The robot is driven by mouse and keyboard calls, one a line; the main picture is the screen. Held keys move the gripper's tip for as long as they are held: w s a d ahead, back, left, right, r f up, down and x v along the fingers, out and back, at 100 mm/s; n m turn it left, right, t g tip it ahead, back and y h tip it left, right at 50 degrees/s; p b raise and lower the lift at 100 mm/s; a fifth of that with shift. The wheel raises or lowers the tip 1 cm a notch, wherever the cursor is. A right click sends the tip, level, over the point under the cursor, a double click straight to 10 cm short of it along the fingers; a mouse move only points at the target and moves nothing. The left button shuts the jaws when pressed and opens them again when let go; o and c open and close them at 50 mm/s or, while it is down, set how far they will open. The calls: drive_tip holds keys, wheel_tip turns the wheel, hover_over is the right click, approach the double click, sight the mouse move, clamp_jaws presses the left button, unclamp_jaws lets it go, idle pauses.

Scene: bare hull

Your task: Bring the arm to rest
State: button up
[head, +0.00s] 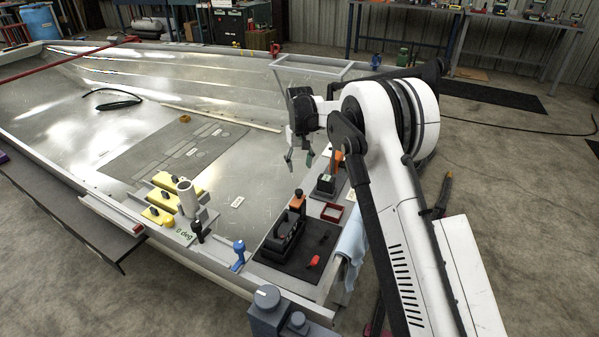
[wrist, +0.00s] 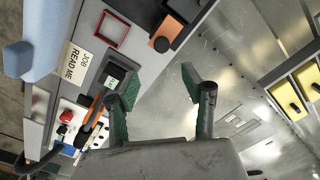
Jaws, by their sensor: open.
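My gripper (head: 298,160) hangs over the near right part of the bare hull (head: 120,88), close to the grey bench along the hull's end. In the wrist view my gripper (wrist: 160,108) shows two green-padded fingers spread apart with nothing between them. My white and black arm reaches in from the lower right and is bent at the elbow. The gripper appears above the bench and the hull floor, apart from both.
Yellow blocks (head: 163,197) and a pale cylinder (head: 187,198) stand at the left. The bench holds a black mat (head: 270,255), a red tray (head: 332,212) and an orange block (head: 297,201). A blue cloth (head: 352,245) hangs at its edge. The hull's middle is mostly clear.

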drive_tip(key=shift+r, duration=0.2)
drive_tip(key=s+d+r+m+t, duration=0.1)
drive_tip(key=s+d+r+t, duration=0.1)
drive_tip(key=s+d+r, duration=0.7)
drive_tip(key=s+d+r+m+t, duration=0.1)
drive_tip(key=s+d+r, duration=0.3)
drive_tip(key=s+r, duration=0.95)
drive_tip(key=s+d+r+m+t+p, duration=0.1)
drive_tip(key=s+d+r, duration=0.15)
drive_tip(key=s, duration=0.45)
drive_tip(key=s+d+r+t, duration=0.1)
drive_tip(key=s+d+r, duration=0.15)
drive_tip(key=s, duration=0.35)
drive_tip(key=s+d+f+t, duration=0.1)
drive_tip(key=s+f, duration=0.2)
drive_tip(key=s, duration=0.3)
drive_tip(key=s+d+f+m+t, duration=0.1)
drive_tip(key=s+d+f, duration=0.1)
drive_tip(key=s, duration=0.5)
drive_tip(key=shift+s+d+f+p, duration=0.2)
drive_tip(key=shift+f+p, duration=0.1)
drive_tip(key=shift+f, duration=0.25)
